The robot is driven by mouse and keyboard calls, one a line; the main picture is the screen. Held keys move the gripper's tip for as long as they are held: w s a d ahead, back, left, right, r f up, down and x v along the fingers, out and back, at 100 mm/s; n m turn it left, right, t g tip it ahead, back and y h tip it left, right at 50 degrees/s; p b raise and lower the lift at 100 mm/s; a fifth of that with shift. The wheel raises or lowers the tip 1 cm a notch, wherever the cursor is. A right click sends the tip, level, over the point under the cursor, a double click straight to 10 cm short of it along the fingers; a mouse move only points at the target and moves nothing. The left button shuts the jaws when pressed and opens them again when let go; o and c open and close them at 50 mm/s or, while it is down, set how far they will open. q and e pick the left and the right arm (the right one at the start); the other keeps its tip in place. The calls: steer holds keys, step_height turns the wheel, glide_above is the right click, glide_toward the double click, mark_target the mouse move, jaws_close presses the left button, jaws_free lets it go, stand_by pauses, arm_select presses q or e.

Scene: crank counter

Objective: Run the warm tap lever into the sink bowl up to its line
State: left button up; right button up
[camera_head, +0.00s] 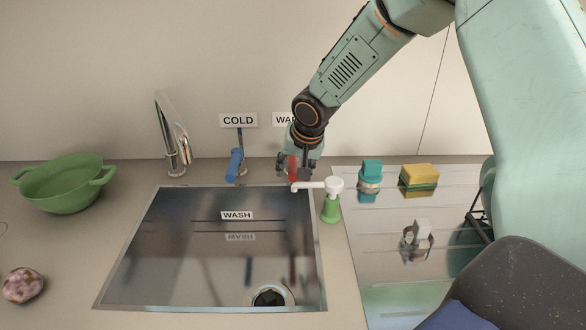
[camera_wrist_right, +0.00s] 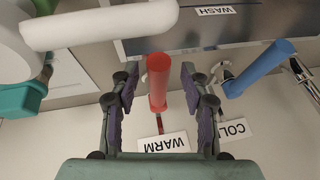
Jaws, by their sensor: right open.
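The warm tap lever, a red handle (camera_head: 292,168) under the partly covered WARM label (camera_head: 284,119), stands behind the sink's back right corner. My right gripper (camera_head: 299,168) is at it from above. In the right wrist view the red lever (camera_wrist_right: 158,82) lies between the two spread fingers of the gripper (camera_wrist_right: 160,92), with gaps on both sides. The sink bowl (camera_head: 140,246) has a WASH label (camera_head: 237,215) with a dark line by it on its back wall. A mirrored WASH shows below; I cannot tell the water level. My left gripper is out of view.
A blue cold lever (camera_head: 234,165) and chrome faucet (camera_head: 171,140) stand left of the red lever. A white-topped green soap pump (camera_head: 331,200) stands close in front right. A sponge (camera_head: 419,178) and brush (camera_head: 370,176) are right; a green colander (camera_head: 65,183) is left.

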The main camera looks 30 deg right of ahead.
steer(key=shift+w+d+f, duration=0.15)
steer(key=shift+d+f, duration=0.05)
steer(key=shift+f, duration=0.05)
steer(key=shift+r, duration=0.1)
steer(key=shift+s+a, duration=0.1)
steer(key=shift+s, duration=0.1)
steer(key=shift+c, duration=0.9)
steer(key=shift+w, duration=0.2)
steer(key=c, duration=0.4)
jaws_close()
